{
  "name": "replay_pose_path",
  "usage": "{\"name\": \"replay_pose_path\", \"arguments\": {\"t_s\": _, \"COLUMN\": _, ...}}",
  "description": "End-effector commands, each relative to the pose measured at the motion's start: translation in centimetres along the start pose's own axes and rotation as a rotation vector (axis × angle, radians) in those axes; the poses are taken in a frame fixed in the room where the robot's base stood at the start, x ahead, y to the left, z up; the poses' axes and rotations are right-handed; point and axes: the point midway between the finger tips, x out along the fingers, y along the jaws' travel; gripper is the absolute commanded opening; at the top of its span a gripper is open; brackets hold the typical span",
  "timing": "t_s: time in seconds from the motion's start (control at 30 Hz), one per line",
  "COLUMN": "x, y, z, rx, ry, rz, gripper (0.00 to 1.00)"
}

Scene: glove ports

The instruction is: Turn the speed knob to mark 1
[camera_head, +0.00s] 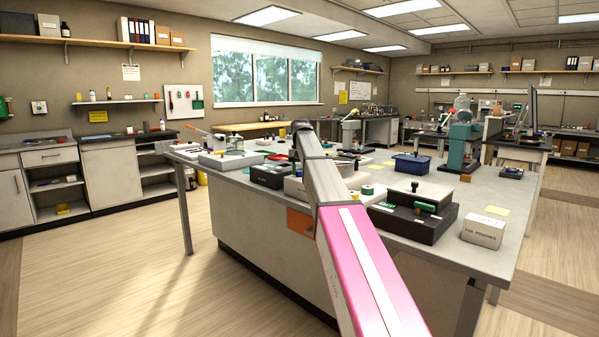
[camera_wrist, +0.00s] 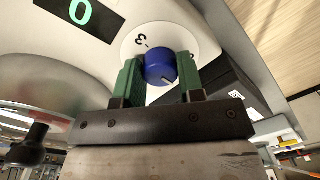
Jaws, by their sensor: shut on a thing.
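The blue speed knob (camera_wrist: 159,66) sits on a white round dial (camera_wrist: 190,38) in the wrist view. A "3" mark with a short tick shows on the dial to the upper left of the knob; other marks are hidden or not in view. A light line shows on the knob's near face. My gripper (camera_wrist: 160,74) has its green fingers on both sides of the knob and is shut on it. A dark display (camera_wrist: 80,14) beside the dial reads 0. In the head view my arm hides the knob and the gripper.
A black lever with a round knob (camera_wrist: 28,148) stands at the lower left of the wrist view, beside a grey rounded bowl-like part (camera_wrist: 50,90). In the head view the bench (camera_head: 235,178) holds many devices, a blue bin (camera_head: 411,163) and a white box (camera_head: 483,231).

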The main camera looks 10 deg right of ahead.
Motion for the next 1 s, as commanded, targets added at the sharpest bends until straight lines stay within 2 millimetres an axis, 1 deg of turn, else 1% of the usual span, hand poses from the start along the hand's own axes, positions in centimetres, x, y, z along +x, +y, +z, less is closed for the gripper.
{"name": "replay_pose_path", "arguments": {"t_s": 0.2, "x": 0.00, "y": -0.01, "z": 0.03, "rx": 0.119, "ry": 0.003, "rz": 0.000, "gripper": 0.12}}
{"name": "replay_pose_path", "arguments": {"t_s": 0.4, "x": 0.00, "y": -0.01, "z": 0.03, "rx": 0.178, "ry": 0.005, "rz": 0.000, "gripper": 0.12}}
{"name": "replay_pose_path", "arguments": {"t_s": 0.93, "x": 0.00, "y": -0.02, "z": 0.03, "rx": 0.199, "ry": 0.006, "rz": 0.000, "gripper": 0.12}}
{"name": "replay_pose_path", "arguments": {"t_s": 0.97, "x": 0.00, "y": -0.02, "z": 0.03, "rx": 0.199, "ry": 0.006, "rz": 0.000, "gripper": 0.42}}
{"name": "replay_pose_path", "arguments": {"t_s": 1.0, "x": 0.00, "y": -0.02, "z": 0.03, "rx": 0.199, "ry": 0.006, "rz": 0.000, "gripper": 0.55}}
